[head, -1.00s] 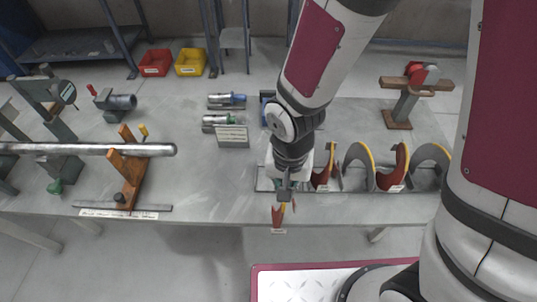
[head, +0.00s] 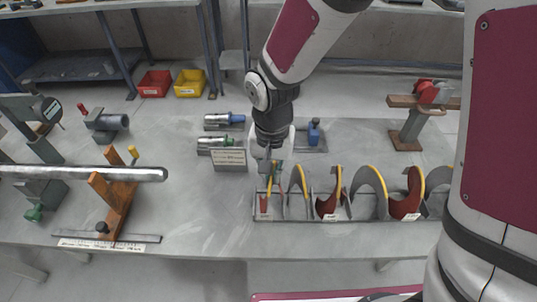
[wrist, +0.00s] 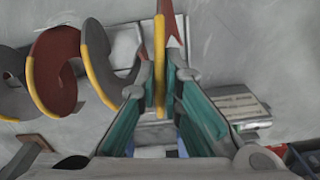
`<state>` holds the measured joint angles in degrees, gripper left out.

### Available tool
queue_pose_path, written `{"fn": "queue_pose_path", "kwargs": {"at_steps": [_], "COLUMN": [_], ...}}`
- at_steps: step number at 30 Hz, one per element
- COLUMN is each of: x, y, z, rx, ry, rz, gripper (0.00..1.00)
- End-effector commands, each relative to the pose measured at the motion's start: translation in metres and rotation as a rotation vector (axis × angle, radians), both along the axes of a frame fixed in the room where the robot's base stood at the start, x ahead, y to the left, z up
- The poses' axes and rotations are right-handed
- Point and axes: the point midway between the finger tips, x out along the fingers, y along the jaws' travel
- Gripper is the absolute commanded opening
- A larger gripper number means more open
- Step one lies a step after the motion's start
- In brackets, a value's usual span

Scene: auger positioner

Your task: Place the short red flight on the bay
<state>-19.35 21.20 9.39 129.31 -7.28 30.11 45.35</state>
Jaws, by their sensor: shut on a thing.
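My gripper (head: 270,158) is shut on the short red flight (head: 264,204), a small red piece with a yellow edge and a pale label low on it. The flight hangs below the fingers at the left end of the flight rack (head: 352,220), in its leftmost bay or just above it. I cannot tell whether it touches the rack floor. In the wrist view, the flight's yellow edge (wrist: 160,50) stands between the green-lined fingers (wrist: 160,95), with red showing beside it. A grey flight (head: 298,187) with a yellow edge is close on its right.
Larger red flights (head: 329,205) and grey flights stand further right in the rack. Behind are a label sign (head: 229,158), metal cylinders (head: 217,142) and a blue-topped device (head: 313,134). Table between stand and rack is clear.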

Motion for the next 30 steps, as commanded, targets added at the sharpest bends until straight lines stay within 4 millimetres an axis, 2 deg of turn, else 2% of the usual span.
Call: {"fn": "queue_pose_path", "kwargs": {"at_steps": [9, 16, 30], "x": [0.023, 0.021, 0.022], "y": [0.006, 0.006, 0.006], "z": [-0.005, -0.034, -0.041], "rx": [-0.001, 0.000, 0.001], "ry": [0.002, 0.001, 0.000], "rz": [0.001, 0.001, 0.001], "gripper": [0.00, 0.00, 0.00]}}
